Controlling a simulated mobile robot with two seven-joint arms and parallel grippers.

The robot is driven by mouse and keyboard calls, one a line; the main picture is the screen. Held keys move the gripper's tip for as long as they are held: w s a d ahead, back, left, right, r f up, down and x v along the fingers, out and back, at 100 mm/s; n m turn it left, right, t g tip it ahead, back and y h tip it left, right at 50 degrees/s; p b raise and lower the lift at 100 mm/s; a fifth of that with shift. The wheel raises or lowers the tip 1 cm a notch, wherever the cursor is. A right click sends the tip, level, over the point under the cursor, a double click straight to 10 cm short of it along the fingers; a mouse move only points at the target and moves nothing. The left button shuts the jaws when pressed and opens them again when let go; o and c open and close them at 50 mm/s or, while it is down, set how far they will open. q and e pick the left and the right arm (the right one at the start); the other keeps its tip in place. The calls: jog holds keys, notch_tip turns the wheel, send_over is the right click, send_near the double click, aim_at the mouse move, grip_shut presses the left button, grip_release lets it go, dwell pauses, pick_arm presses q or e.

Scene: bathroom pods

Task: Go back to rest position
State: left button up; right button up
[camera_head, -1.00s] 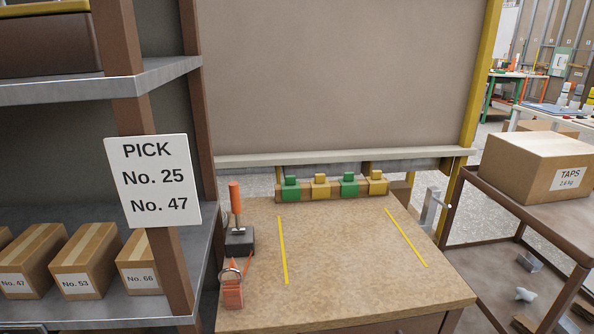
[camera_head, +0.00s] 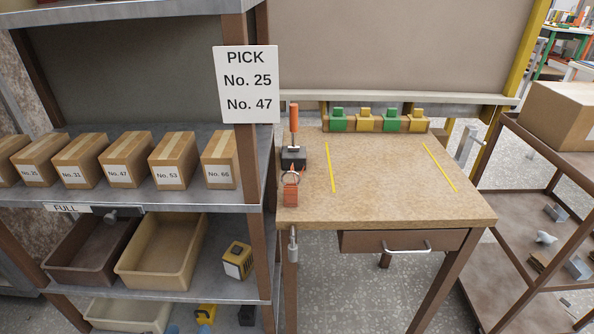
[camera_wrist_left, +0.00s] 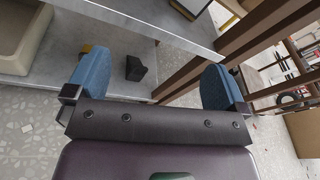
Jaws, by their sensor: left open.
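My left gripper (camera_wrist_left: 154,72) is open in the left wrist view. Its two blue fingers stand wide apart with nothing gripped between them. Beyond the fingers lie a grey shelf surface and a small black block (camera_wrist_left: 135,68), apart from the gripper. A bit of a yellow object (camera_wrist_left: 87,48) shows behind the left finger. In the head view, small blue shapes show at the bottom edge by the lowest shelf; I cannot tell whether they are my fingertips. My right gripper is in neither view.
A shelf rack (camera_head: 262,262) on the left holds numbered boxes (camera_head: 127,160), a brown bin (camera_head: 92,250) and a tan bin (camera_head: 160,255). A workbench (camera_head: 400,185) with a drawer stands at the centre. A cart (camera_head: 520,170) stands right. Floor is open below the bench.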

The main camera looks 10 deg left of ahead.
pick_arm(q)
jog(key=s+d+r+n+g+h+p, duration=0.1)
jog(key=s+d+r+n+g+p, duration=0.15)
jog(key=d+r+n, duration=0.5)
jog(key=s+d+r+n+g+h+p, duration=0.1)
jog(key=s+d+r+n+g, duration=0.2)
jog(key=d+n, duration=0.7)
jog(key=s+a+r+n+t+p, duration=0.1)
jog(key=s+r+n+p, duration=0.15)
jog(key=r+n, duration=0.3)
jog(key=s+a+r+n+p, duration=0.1)
jog(key=s+a+r+n, duration=0.15)
jog(key=r+n, duration=0.35)
jog(key=s+a+r+n+p, duration=0.1)
jog(key=s+a+p, duration=0.1)
jog(key=s, duration=0.7)
jog(key=shift+s+a+r+g+y, duration=0.3)
jog(key=shift+a+r+g+y, duration=0.05)
jog(key=shift+a+y, duration=0.05)
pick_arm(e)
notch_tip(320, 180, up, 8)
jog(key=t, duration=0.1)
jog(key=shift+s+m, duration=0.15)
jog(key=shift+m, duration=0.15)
